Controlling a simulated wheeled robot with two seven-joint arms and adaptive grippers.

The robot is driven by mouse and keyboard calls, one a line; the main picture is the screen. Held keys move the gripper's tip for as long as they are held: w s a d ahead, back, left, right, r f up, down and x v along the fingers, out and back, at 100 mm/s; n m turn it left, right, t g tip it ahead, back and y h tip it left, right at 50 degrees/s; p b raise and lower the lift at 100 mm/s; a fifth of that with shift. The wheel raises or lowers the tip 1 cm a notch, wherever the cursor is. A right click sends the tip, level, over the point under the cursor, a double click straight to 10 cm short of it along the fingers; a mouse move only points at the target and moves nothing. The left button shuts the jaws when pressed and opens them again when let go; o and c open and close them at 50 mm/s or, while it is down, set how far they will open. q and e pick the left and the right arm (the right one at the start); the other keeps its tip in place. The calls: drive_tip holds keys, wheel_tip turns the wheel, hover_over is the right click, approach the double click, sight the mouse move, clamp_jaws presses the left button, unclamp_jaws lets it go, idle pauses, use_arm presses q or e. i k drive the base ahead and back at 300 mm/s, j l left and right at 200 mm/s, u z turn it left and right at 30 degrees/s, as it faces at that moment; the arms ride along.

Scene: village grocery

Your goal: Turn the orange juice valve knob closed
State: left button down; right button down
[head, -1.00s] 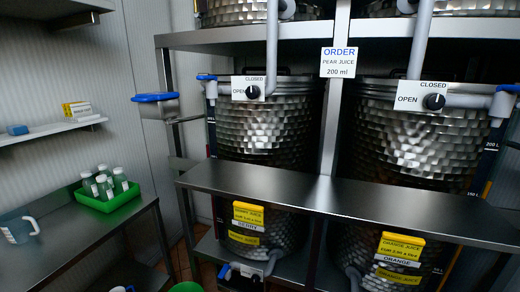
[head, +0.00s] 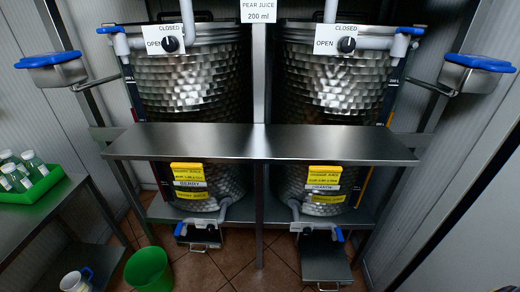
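The right steel tank (head: 330,85) bears a yellow and white label (head: 324,187) low on its front; the label's white strip seems to read ORANGE. Near its top is a white plate (head: 325,40) marked OPEN at the left and CLOSED above. A round black knob (head: 347,44) sits on this plate. The knob's pointer is too small to tell which mark it points to. Neither of my grippers is in view, and nothing touches the knob.
The left tank (head: 195,80) has a similar plate and black knob (head: 171,44). A steel shelf (head: 260,141) crosses in front of both tanks. Blue-lidded boxes stick out at left (head: 55,72) and right (head: 478,75). A green bucket (head: 149,270) stands on the tiled floor (head: 228,268).

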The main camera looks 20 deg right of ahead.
sight(307, 232)
drive_tip(key=k+z, duration=0.1)
drive_tip(key=z, duration=1.05)
